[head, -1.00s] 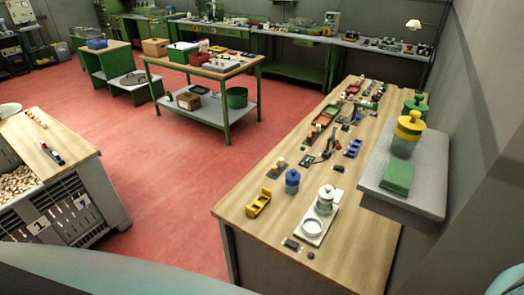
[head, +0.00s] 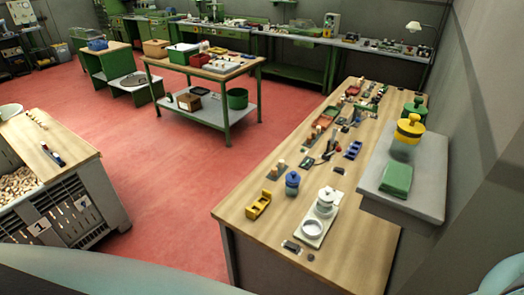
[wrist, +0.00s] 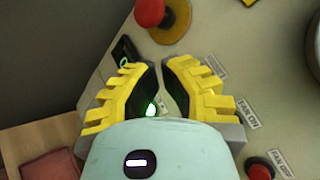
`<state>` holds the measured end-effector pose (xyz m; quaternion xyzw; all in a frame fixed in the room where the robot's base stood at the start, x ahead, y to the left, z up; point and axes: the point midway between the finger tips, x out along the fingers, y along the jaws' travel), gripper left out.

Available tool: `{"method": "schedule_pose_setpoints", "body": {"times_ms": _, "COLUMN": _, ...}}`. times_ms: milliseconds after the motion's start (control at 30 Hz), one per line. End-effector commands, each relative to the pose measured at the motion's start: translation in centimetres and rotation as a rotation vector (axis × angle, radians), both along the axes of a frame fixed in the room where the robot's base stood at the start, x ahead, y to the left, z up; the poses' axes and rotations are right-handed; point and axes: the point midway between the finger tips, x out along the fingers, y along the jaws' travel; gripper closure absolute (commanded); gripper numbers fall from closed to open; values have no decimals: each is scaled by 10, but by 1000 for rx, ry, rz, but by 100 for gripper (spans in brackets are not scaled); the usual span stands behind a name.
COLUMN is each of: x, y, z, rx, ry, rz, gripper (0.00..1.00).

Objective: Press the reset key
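My gripper (wrist: 160,68) shows in the wrist view above a grey control panel (wrist: 240,50). Its two yellow-ribbed fingers with dark inner pads lean towards each other, with a narrow gap of panel showing between them. Nothing is held. A dark piece with a green ring (wrist: 124,62) lies beside the left finger. I cannot read a label marking the reset key. My gripper is not seen in the head view.
A red mushroom button (wrist: 150,12) on a yellow base stands at the panel's top. A red button (wrist: 259,171) sits at lower right by "FAN OFF"; a "FAN ON" label (wrist: 246,112) is above it. The head view shows a wooden workbench (head: 255,225) and open red floor (head: 180,190).

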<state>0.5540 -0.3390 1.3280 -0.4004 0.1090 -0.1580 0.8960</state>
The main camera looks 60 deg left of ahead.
Motion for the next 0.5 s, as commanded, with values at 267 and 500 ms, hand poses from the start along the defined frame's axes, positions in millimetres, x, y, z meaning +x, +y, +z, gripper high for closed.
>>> {"method": "schedule_pose_setpoints", "body": {"times_ms": 267, "x": -9, "y": 26, "z": 0, "rx": 0, "ry": 2, "rz": 0, "gripper": 100}}
{"method": "schedule_pose_setpoints", "body": {"times_ms": 500, "x": -12, "y": 33, "z": 0, "rx": 1, "ry": 2, "rz": 6, "gripper": 100}}
